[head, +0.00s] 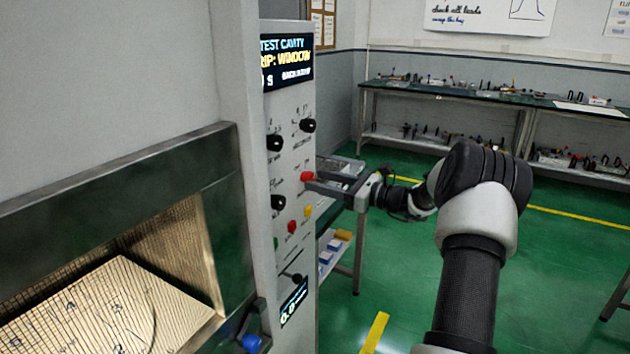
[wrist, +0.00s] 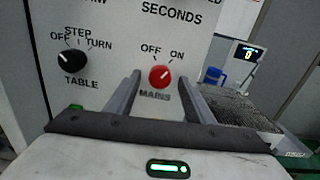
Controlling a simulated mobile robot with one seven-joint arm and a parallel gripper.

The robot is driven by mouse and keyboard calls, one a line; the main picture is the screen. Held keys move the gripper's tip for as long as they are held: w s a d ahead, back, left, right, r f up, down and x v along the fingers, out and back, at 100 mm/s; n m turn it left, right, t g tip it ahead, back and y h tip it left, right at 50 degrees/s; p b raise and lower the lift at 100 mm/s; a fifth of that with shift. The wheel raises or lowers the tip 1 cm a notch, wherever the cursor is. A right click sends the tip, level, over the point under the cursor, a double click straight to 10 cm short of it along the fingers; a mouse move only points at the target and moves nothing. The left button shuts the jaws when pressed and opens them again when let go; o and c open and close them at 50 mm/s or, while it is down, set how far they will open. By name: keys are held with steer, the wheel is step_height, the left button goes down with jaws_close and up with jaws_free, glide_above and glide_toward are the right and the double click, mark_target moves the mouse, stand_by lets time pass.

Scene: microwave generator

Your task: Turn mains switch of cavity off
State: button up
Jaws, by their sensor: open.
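The mains switch is a red knob (wrist: 160,76) on the pale panel, with OFF at its upper left, ON at its upper right and MAINS below. In the head view the red knob (head: 307,176) is at the panel's right side, by my fingertips. My gripper (head: 318,177) is open and faces the panel. In the wrist view my gripper's fingers (wrist: 161,80) stand left and right of the knob, with a gap on each side. I cannot tell whether they reach around it. The knob's exact pointer direction is too small to tell.
A black STEP TABLE knob (wrist: 72,59) is left of the mains switch. Other black knobs (head: 275,142) and a red button (head: 292,227) and yellow button (head: 308,211) share the panel. The cavity (head: 100,300) opens at left. Green floor is free at right, before workbenches (head: 450,92).

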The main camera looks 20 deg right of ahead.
steer(key=shift+x, duration=1.2)
steer(key=c, duration=1)
steer(key=shift+c, duration=0.2)
